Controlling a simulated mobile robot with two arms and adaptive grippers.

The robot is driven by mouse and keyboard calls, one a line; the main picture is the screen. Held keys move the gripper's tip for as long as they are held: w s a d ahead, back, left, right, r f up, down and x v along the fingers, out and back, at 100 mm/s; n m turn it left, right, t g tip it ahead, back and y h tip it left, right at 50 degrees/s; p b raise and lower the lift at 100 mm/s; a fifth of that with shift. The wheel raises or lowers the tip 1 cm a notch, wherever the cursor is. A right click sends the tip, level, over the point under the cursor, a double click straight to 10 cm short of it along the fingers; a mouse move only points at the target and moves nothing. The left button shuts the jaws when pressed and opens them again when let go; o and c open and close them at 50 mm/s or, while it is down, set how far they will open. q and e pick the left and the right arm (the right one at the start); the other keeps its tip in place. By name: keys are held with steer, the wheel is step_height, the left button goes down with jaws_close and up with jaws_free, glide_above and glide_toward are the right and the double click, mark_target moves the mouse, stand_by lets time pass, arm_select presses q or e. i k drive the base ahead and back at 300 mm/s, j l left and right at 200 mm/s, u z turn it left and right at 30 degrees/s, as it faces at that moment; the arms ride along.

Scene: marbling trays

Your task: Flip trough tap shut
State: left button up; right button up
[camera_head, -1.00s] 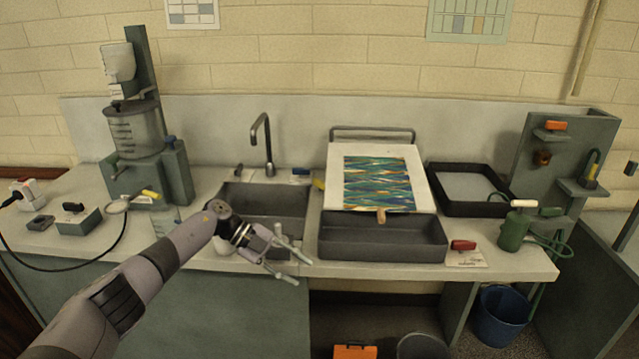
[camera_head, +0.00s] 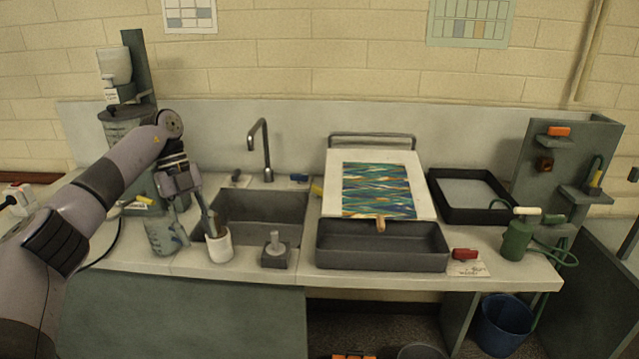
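The grey trough (camera_head: 382,258) stands on the worktop, right of the sink. A small lever with a red handle (camera_head: 465,254) sits at its right end, beside a white label; I cannot tell for sure that this is the trough tap, or whether it is open. A small tan piece (camera_head: 381,223) shows at the trough's back rim. My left gripper (camera_head: 193,205) points down at the left, behind and above a white cup with brushes (camera_head: 219,246), well away from the trough. Its fingers are hard to make out against the cup and the jug. My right gripper is not in view.
The sink (camera_head: 262,207) has a tall faucet (camera_head: 265,150), with a blue handle (camera_head: 299,177) nearby. A clear jug (camera_head: 163,237) and a metal-topped block (camera_head: 276,252) stand near the front edge. A green sprayer (camera_head: 517,238) stands right of the red handle.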

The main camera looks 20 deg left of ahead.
mark_target(314, 189)
steer(key=i, duration=1.9)
